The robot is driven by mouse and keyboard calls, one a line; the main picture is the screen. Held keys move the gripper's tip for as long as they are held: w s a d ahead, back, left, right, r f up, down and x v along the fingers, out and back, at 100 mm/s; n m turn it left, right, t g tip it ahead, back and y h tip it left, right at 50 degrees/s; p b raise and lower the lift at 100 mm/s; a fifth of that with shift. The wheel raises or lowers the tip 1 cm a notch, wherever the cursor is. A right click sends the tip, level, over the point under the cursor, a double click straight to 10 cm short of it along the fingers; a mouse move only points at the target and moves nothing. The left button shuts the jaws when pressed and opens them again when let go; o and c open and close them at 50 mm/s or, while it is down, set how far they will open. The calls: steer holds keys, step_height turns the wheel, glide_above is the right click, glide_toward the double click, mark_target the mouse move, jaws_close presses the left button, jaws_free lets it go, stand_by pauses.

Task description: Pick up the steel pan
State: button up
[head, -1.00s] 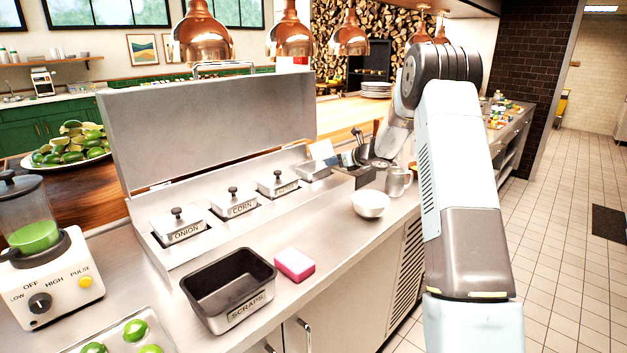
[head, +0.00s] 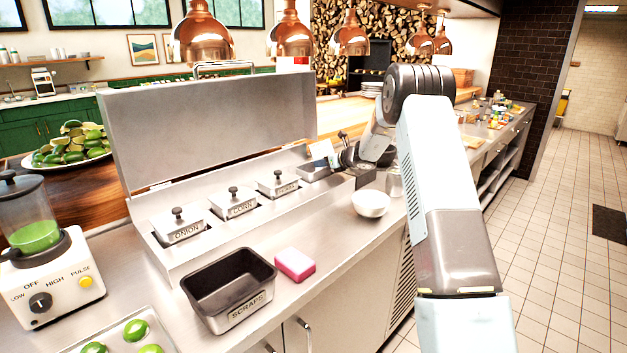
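A small open steel pan (head: 314,173) sits at the right end of the steel topping rail, past the lidded pans. A larger dark metal pan labelled SCRAPS (head: 243,314) stands empty on the near counter. I cannot tell for certain which one is the steel pan. My gripper (head: 350,158) is small and dark at the far end of my arm, just right of the small pan, near a dark utensil holder. Its fingers blend into the dark things there, so I cannot see whether they are open or hold anything.
A white bowl (head: 371,204) and a partly hidden metal mug (head: 394,184) stand near my arm. A pink sponge (head: 295,264) lies beside the SCRAPS pan. A raised steel lid (head: 210,125) stands behind the lidded pans. A blender (head: 45,260) and limes are at the left.

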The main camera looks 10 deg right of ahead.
jaws_close()
stand_by(0.3)
